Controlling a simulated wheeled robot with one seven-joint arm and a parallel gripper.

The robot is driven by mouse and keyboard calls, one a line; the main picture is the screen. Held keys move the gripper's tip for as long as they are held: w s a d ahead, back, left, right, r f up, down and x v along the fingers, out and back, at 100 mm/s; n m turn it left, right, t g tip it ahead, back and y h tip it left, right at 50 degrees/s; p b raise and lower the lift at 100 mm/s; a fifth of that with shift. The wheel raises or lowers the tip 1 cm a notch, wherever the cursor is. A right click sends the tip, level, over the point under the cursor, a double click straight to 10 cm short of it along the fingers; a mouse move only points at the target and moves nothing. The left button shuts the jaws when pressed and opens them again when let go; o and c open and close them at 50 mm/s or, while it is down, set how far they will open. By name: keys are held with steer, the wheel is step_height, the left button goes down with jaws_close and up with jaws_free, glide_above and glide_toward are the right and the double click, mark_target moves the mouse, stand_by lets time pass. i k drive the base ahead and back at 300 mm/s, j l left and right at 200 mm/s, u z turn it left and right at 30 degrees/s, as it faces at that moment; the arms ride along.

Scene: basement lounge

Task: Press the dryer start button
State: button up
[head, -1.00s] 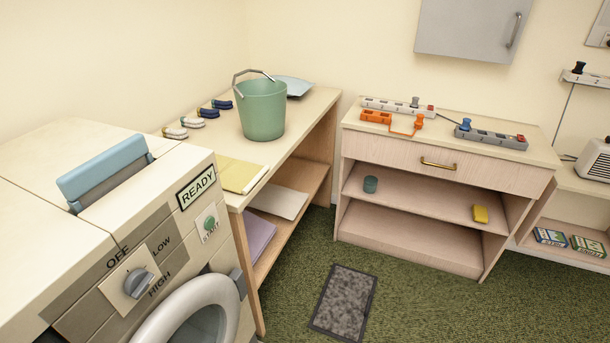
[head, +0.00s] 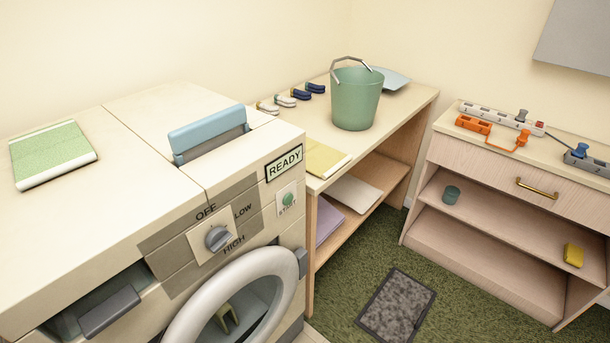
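The dryer (head: 75,220) stands at the left in the head view, with its control panel facing right and toward me. The start button (head: 287,199) is a small round green button on a white plate marked START. It sits below a READY sign (head: 284,163). A grey dial (head: 217,238) with OFF, LOW and HIGH marks is left of the button. The round door (head: 190,325) with a white rim is below. A yellowish shape (head: 228,317) shows within the rim; I cannot tell what it is. My gripper is not in view.
A blue flap (head: 208,130) stands up from the dryer top, and a green-white folded cloth (head: 53,153) lies there. A wooden bench (head: 405,125) with a green bucket (head: 356,98) adjoins the dryer. Green carpet with a grey mat (head: 396,305) is open on the right.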

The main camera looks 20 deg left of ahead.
mark_target(288, 200)
steer(key=i+l, duration=0.1)
steer(key=i, duration=0.8)
